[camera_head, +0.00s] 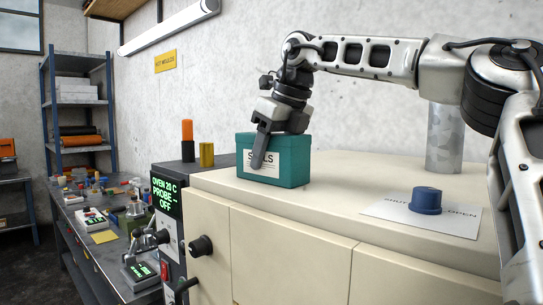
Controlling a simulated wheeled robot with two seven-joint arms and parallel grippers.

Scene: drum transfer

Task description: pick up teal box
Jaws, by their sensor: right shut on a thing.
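The teal box (290,163) has a white label and stands upright on the left part of the cream oven top (350,190). My right gripper (262,150) comes down over it from above. One dark finger lies across the box's labelled front face. The other finger is hidden behind the box. The gripper is shut on the box. The box appears to rest on the top, though any small gap beneath it cannot be told. My left gripper is not in view.
A blue knob-like piece (426,200) sits on a white sheet (380,212) at the right. Orange-black (187,140) and yellow (206,155) pieces stand left of the box. A cluttered bench (95,235) and shelf rack (80,110) are at the left. A grey cylinder (444,140) rises behind.

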